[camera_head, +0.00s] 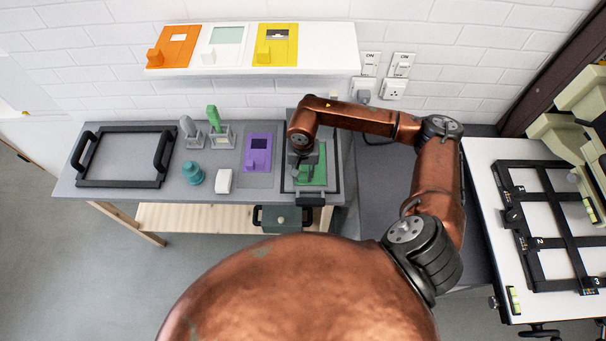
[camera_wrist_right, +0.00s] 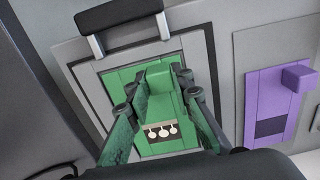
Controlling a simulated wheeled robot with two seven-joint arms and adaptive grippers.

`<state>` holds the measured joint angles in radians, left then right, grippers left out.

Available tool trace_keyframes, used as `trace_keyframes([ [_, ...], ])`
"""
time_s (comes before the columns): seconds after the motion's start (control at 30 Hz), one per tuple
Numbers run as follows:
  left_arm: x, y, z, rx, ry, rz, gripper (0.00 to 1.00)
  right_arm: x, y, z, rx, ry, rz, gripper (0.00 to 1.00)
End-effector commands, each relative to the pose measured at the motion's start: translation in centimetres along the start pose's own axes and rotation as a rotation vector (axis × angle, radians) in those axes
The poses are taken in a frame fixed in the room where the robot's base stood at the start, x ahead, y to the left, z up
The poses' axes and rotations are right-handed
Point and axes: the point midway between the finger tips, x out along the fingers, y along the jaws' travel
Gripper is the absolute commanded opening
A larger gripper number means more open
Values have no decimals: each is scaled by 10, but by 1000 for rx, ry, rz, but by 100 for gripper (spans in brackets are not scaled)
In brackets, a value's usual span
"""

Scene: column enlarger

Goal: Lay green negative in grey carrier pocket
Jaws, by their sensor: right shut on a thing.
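The green negative (camera_wrist_right: 158,72) is a flat green plate with a raised block and a dark window showing three white shapes. It also shows in the head view (camera_head: 318,176), partly covered by my right gripper (camera_head: 303,164). In the wrist view, my right gripper (camera_wrist_right: 157,88) is shut on the raised block, one finger on each side. The plate appears within the dark outline of the grey carrier (camera_wrist_right: 200,62), which has a black handle (camera_wrist_right: 122,22). I cannot tell whether the plate rests flat in the pocket or is slightly above it. My left gripper is not in view.
A purple negative (camera_head: 257,153) lies left of the carrier. A white block (camera_head: 224,181), teal knob-like object (camera_head: 192,173) and black-handled frame (camera_head: 123,181) stand further left. Orange (camera_head: 174,48), white (camera_head: 222,56) and yellow (camera_head: 275,56) plates sit on the wall shelf.

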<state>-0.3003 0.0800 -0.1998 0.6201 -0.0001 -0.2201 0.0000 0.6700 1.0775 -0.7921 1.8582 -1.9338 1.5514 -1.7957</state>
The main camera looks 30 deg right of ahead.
Motion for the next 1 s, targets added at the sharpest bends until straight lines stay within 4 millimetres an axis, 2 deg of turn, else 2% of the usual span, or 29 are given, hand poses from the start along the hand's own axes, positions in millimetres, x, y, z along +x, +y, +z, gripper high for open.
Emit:
trace_keyframes([
  [0.37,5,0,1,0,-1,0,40,4,0,0,0,0,0,0],
  [0.4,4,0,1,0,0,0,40,3,0,0,0,0,0,24],
  [0.6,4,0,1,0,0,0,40,3,0,0,0,0,0,37],
  [0.67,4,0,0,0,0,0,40,3,0,0,0,0,0,41],
  [1.0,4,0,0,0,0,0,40,3,0,0,0,0,0,41],
])
